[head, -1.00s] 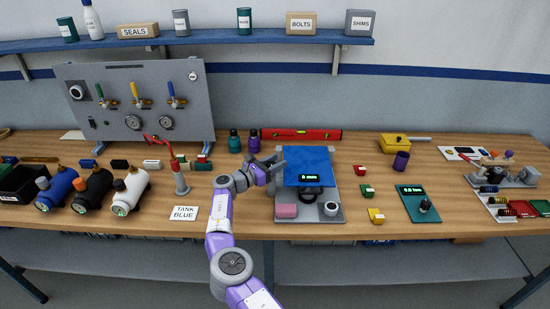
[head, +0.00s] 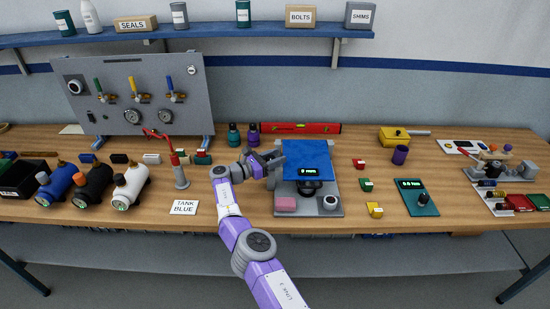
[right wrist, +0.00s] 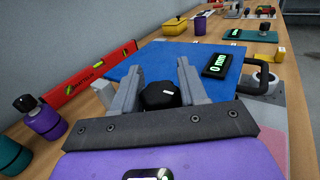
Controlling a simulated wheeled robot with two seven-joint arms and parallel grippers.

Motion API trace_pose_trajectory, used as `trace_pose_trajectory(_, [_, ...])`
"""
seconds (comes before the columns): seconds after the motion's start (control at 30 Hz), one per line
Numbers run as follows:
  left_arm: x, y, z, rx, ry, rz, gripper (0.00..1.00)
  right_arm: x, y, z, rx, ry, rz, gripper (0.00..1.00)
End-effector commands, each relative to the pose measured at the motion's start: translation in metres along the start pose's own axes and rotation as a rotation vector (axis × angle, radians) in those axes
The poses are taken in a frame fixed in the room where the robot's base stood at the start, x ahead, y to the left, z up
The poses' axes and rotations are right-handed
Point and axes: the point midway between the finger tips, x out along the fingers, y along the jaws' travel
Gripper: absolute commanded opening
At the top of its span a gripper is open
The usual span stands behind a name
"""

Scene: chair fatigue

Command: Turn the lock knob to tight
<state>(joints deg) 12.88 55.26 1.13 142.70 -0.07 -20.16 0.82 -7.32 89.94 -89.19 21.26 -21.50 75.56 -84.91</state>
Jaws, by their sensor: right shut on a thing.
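The lock knob (right wrist: 160,97) is black with a short white mark on top. It sits between the two grey fingers of my right gripper (right wrist: 158,92) in the right wrist view, and the fingers are shut on it. In the head view my right gripper (head: 272,160) is at the left side of the test rig, and the knob is hidden there. The rig has a blue panel (head: 307,155) with a black display (head: 309,171), which reads 0 mm in the wrist view. Its grey base (head: 305,211) stands on the bench. My left gripper is out of view.
Small colored blocks lie to the right.

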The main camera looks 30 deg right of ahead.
Motion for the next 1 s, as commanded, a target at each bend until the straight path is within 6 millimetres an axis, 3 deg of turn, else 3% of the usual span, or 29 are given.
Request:
trace_pose_trajectory(0.1, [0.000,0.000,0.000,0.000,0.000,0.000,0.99,0.000,-0.001,-0.003,-0.002,0.006,-0.002,0.12])
trace_pose_trajectory(0.13, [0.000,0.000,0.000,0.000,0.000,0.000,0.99,0.000,-0.001,-0.003,-0.002,0.006,-0.002,0.47])
trace_pose_trajectory(0.23, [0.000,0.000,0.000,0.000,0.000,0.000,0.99,0.000,-0.001,-0.002,-0.001,0.004,-0.002,0.62])
trace_pose_trajectory(0.57, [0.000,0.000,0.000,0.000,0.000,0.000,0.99,-0.003,0.000,0.001,0.000,0.000,0.000,0.63])
trace_pose_trajectory(1.0, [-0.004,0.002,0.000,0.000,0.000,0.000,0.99,-0.067,0.000,0.000,-0.001,0.001,0.001,0.63])
